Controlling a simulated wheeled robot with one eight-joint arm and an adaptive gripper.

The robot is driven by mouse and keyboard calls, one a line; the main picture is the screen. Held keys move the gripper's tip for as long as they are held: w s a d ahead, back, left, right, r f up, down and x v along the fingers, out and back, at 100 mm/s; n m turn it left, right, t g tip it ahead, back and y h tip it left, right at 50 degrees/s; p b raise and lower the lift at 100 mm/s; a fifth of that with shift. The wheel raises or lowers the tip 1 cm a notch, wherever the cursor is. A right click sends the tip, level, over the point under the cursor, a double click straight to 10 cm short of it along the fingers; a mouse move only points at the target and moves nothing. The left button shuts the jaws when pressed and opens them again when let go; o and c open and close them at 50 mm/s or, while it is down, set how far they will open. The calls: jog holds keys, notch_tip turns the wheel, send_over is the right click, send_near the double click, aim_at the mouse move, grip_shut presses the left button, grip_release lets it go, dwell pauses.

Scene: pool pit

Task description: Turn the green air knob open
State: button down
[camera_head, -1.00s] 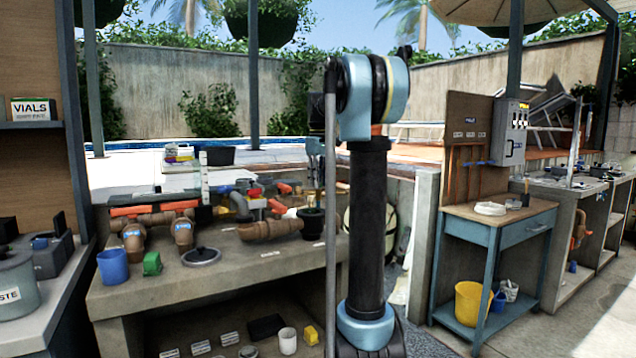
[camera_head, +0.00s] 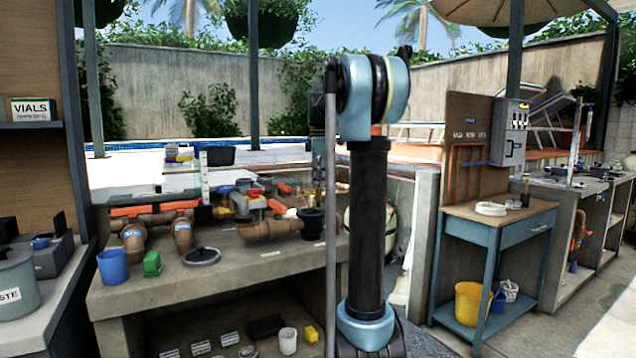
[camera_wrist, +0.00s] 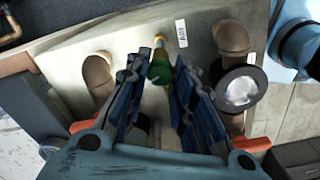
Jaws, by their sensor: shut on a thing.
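The green air knob (camera_wrist: 160,72) shows in the wrist view between the blue ridged fingers of my gripper (camera_wrist: 159,78). My gripper is shut on it, with one finger on each side. A brass stem (camera_wrist: 160,42) runs from the knob toward a small white label (camera_wrist: 181,33) on the pale counter. In the head view my gripper (camera_head: 317,180) is small and partly hidden behind my arm, over the right part of the pipe counter. I cannot make out the knob in that view.
Brown pipe ends (camera_wrist: 97,75) and (camera_wrist: 232,38) flank the knob. A black round-rimmed cup (camera_wrist: 240,90) stands close to the right finger. The counter (camera_head: 225,265) also holds a blue cup (camera_head: 113,266), a green object (camera_head: 152,263) and a black lid (camera_head: 201,256).

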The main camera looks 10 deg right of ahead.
jog(key=shift+w+n, duration=0.1)
jog(key=shift+n, duration=0.4)
jog(key=c, duration=1.3)
grip_release()
notch_tip(320, 180, up, 12)
jog(key=shift+f, duration=0.1)
